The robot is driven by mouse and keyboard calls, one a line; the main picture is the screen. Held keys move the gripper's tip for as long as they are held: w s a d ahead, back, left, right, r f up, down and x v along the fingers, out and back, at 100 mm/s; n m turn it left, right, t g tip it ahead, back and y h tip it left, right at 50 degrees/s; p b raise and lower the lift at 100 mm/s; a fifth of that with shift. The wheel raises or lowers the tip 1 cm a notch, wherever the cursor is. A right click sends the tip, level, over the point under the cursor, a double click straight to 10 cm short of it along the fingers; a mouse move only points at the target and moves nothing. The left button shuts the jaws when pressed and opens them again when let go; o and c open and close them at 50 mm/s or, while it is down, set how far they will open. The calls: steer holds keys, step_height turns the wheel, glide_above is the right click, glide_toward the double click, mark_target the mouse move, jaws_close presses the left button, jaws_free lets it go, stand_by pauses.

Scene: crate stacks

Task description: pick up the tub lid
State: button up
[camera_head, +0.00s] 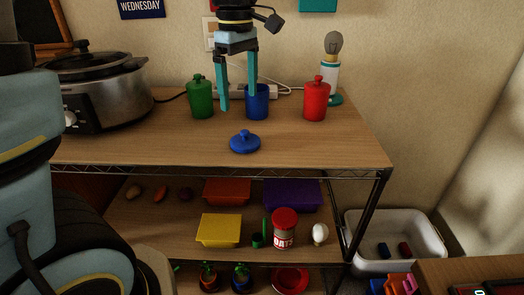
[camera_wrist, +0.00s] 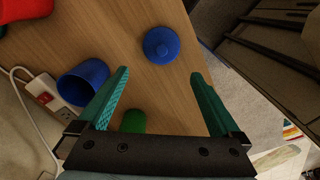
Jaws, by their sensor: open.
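The blue tub lid (camera_head: 244,142), round with a knob on top, lies flat on the tabletop near its front edge. It also shows in the wrist view (camera_wrist: 161,46), beyond my fingertips and between their lines. The blue tub (camera_head: 259,106) stands open behind it; the wrist view shows the same tub (camera_wrist: 82,83) left of my fingers. My gripper (camera_head: 238,101) hangs above the table with its two teal fingers spread wide and nothing between them. In the wrist view my gripper (camera_wrist: 160,73) is also open and apart from the lid.
A green lidded tub (camera_head: 201,99) and a red lidded tub (camera_head: 316,100) flank the blue tub. A slow cooker (camera_head: 100,90) stands left, a bulb lamp (camera_head: 333,75) back right. A power strip (camera_head: 238,90) lies behind. The tabletop around the lid is clear.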

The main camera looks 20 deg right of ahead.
mark_target(243, 130)
step_height(243, 130, down, 5)
steer(key=shift+s+d+f, duration=0.1)
steer(key=shift+d, duration=0.05)
steer(key=shift+s+f+p, duration=0.15)
steer(key=shift+f+p, duration=0.35)
steer(key=shift+f, duration=2.2)
steer(key=shift+c, duration=0.2)
